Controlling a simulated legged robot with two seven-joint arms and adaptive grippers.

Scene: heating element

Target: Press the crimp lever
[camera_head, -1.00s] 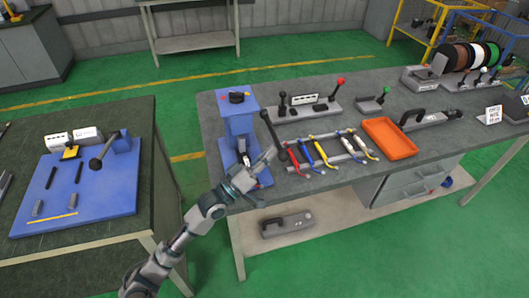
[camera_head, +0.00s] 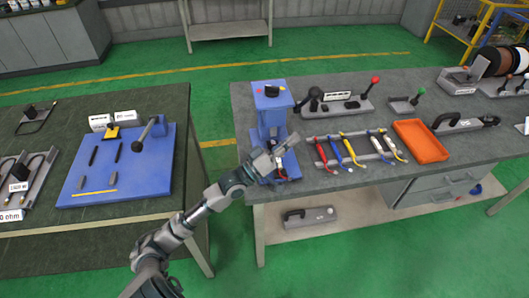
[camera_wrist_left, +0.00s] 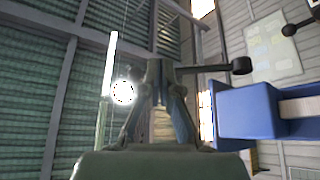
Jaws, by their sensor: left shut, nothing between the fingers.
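The blue press (camera_head: 270,122) stands upright at the left end of the right-hand table, with a black knob on top. My left gripper (camera_head: 287,143) is shut and empty at the right front side of this press. In the left wrist view the shut fingers (camera_wrist_left: 168,78) point upward, with the blue body (camera_wrist_left: 248,108) to their right. A dark lever (camera_wrist_left: 215,68) with a round black knob extends right from beside the fingertips in that view. I cannot tell whether the fingers touch it. In the head view the gripper hides part of the press front. My right gripper is out of view.
Right of the press are coloured-handled tools (camera_head: 345,150), an orange tray (camera_head: 420,141) and a grey lever unit (camera_head: 338,107). The left table holds a blue board (camera_head: 110,175) with another black-knobbed lever (camera_head: 148,130). Green floor separates the tables.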

